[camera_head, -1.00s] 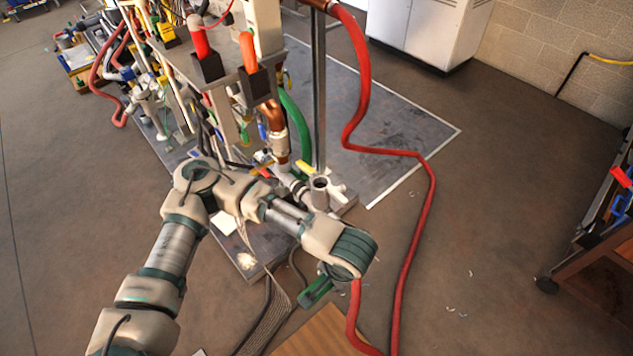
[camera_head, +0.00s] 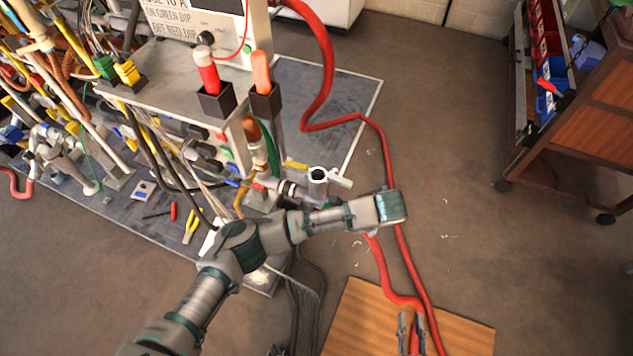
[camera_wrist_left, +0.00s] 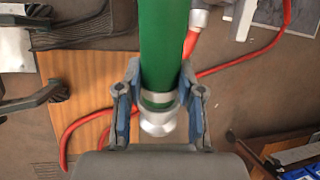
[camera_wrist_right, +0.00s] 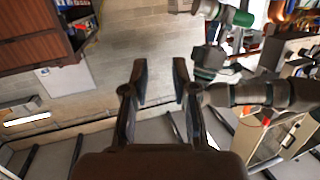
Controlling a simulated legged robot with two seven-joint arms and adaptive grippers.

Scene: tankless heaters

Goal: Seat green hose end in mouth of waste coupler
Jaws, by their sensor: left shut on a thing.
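The waste coupler appears to be the pale grey upright pipe with a round open mouth (camera_head: 318,175), at the platform's front edge in the head view. My left arm reaches across in front of it. In the left wrist view my left gripper (camera_wrist_left: 158,105) is shut on the green hose (camera_wrist_left: 163,45), whose metal band and silver fitting show between the fingers. In the head view the left fingers and held hose are hidden behind the wrist, right of and nearer than the mouth.
A red hose (camera_head: 400,250) runs along the floor past my left wrist. A wooden board (camera_head: 365,315) lies in front. The heater stand (camera_head: 190,85), with pipes and cables, fills the left. A cart (camera_head: 590,130) stands at the right; open floor lies before it.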

